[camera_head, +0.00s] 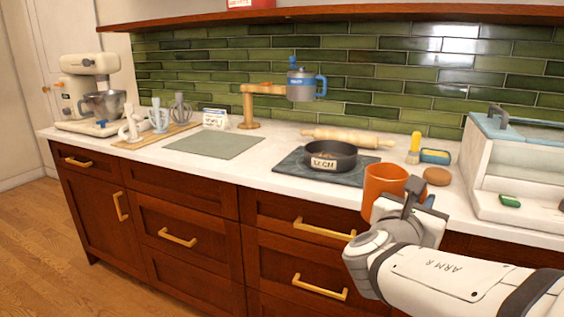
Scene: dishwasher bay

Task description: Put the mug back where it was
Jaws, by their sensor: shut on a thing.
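An orange mug (384,182) is at my gripper (408,196), in front of the counter's right half. My gripper is shut on the mug, at its right side. The mug looks about upright, and its lower part is partly hidden by the gripper. I cannot tell its exact height over the counter edge.
A dark pan (330,155) labelled "12 CM" stands on a dark slab (290,161). A rolling pin (345,137) lies behind. A wooden stand (249,105) bears a grey-and-blue jug (301,86). A white case (510,165) stands at right. The grey-green mat (214,143) is clear.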

